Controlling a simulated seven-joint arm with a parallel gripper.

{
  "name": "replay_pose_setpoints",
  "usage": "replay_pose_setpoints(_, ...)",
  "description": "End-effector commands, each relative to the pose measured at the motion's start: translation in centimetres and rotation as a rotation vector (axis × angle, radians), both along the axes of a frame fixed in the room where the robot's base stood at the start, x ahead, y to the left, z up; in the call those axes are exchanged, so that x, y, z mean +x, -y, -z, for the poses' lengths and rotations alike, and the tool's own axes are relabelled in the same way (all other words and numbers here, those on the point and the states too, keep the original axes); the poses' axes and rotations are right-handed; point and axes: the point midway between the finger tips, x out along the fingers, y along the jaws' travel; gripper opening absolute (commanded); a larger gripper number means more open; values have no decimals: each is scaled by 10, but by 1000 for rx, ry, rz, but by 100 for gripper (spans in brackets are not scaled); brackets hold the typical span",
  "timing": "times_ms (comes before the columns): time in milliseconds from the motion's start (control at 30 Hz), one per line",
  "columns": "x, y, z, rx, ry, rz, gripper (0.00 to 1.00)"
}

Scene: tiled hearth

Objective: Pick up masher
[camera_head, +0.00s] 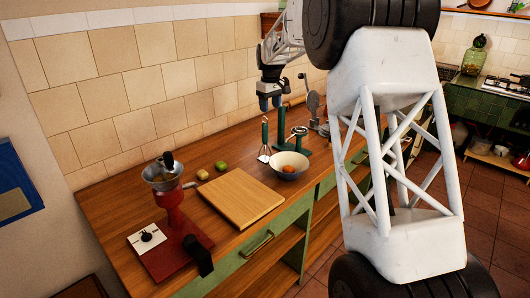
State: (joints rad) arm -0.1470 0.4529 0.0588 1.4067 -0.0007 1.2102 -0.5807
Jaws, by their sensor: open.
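A utensil with a dark green handle and a pale, wire-like flared head (264,152) hangs upright at the left of a dark green stand (281,128). It looks like the masher, but it is too small to be sure. I see nothing between the fingers. Whether the fingers touch the handle or stand cannot be told.
A speckled bowl (289,172) with an orange item sits in front of the stand. Other utensils (299,131) hang at its right. A cutting board (241,198), green and yellow fruit (221,165) and a red grinder (174,208) occupy the wooden counter. The tiled wall stands close behind.

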Motion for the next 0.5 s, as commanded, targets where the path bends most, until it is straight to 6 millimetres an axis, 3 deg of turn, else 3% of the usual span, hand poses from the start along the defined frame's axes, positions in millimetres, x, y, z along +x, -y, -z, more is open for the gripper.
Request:
replay_pose_setpoints(200,28,-12,19,-1,-10,-37,56)
replay_pose_setpoints(500,34,-15,23,-1,-13,-46,56)
